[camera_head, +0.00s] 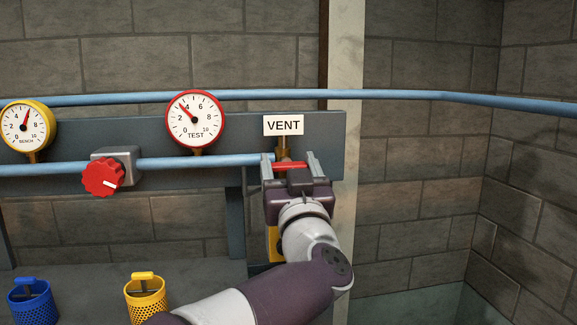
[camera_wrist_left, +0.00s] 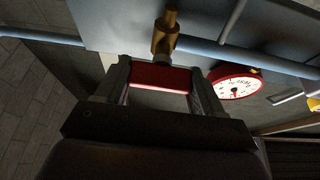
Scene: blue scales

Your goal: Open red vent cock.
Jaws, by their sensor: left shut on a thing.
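The red vent cock handle (camera_head: 291,165) sits below the white VENT sign (camera_head: 283,125), at the right end of the lower blue pipe. The handle lies crosswise, roughly in line with the pipe. My left gripper (camera_head: 289,163) is shut on it, with one finger at each end of the handle. In the left wrist view the red handle (camera_wrist_left: 160,77) spans between the two fingers of my left gripper (camera_wrist_left: 160,80), in front of the brass valve body (camera_wrist_left: 165,32). My right gripper is not in view.
The red TEST gauge (camera_head: 195,118) and yellow BENCH gauge (camera_head: 26,126) are on the panel to the left. A red knob (camera_head: 103,178) sits on the lower pipe. A blue basket (camera_head: 32,302) and a yellow basket (camera_head: 146,297) stand below. Bare brick wall lies to the right.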

